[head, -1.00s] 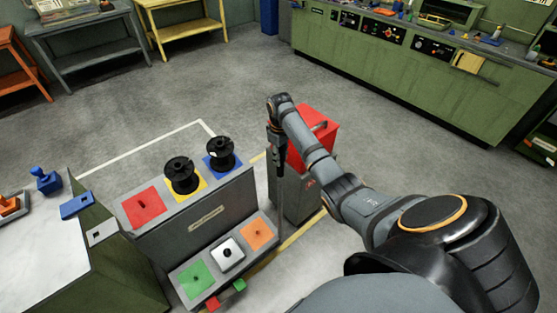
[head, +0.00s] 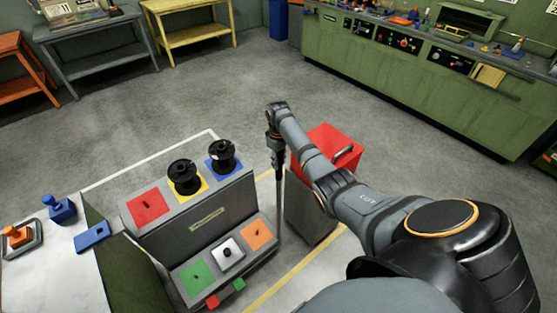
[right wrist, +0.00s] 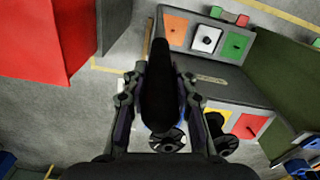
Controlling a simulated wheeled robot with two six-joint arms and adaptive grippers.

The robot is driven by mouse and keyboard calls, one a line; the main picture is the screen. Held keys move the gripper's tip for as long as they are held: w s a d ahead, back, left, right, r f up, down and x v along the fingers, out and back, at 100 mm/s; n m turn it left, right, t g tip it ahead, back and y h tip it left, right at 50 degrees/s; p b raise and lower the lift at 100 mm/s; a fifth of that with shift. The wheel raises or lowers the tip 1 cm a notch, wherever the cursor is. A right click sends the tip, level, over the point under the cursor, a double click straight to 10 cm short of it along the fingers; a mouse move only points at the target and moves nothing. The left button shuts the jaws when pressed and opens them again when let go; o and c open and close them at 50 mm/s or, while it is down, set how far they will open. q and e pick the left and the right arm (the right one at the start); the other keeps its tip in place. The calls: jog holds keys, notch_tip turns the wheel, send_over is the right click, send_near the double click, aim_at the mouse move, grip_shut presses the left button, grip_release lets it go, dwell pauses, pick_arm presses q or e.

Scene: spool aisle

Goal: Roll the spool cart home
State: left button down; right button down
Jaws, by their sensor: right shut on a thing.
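The spool cart (head: 200,225) is a grey two-step stand with coloured squares. Two black spools (head: 186,177) stand upright on its upper step, over the yellow and blue squares. The lower step has green, white and orange squares. A dark upright post (head: 280,210) rises at the cart's right side. My right gripper (head: 275,142) points down over the post's top and is shut on it. In the right wrist view, the dark post (right wrist: 158,85) lies between the fingers, with the cart (right wrist: 215,75) beyond. My left gripper is not in view.
A grey bin with a red lid (head: 328,150) stands right of the cart. A white-topped table (head: 45,270) is close on the left. White and yellow floor lines (head: 300,268) run around the cart. Open floor lies behind, before the green workbench (head: 420,90).

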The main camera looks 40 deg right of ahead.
jog(key=shift+w+r, duration=0.15)
jog(key=c, duration=1.3)
grip_release()
jog(key=shift+c, duration=0.2)
jog(key=shift+o, duration=1.3)
jog(key=shift+w+f, duration=0.15)
jog(key=shift+f, duration=0.05)
jog(key=shift+r, duration=0.2)
notch_tip(320, 180, up, 12)
jog(key=shift+f, duration=0.15)
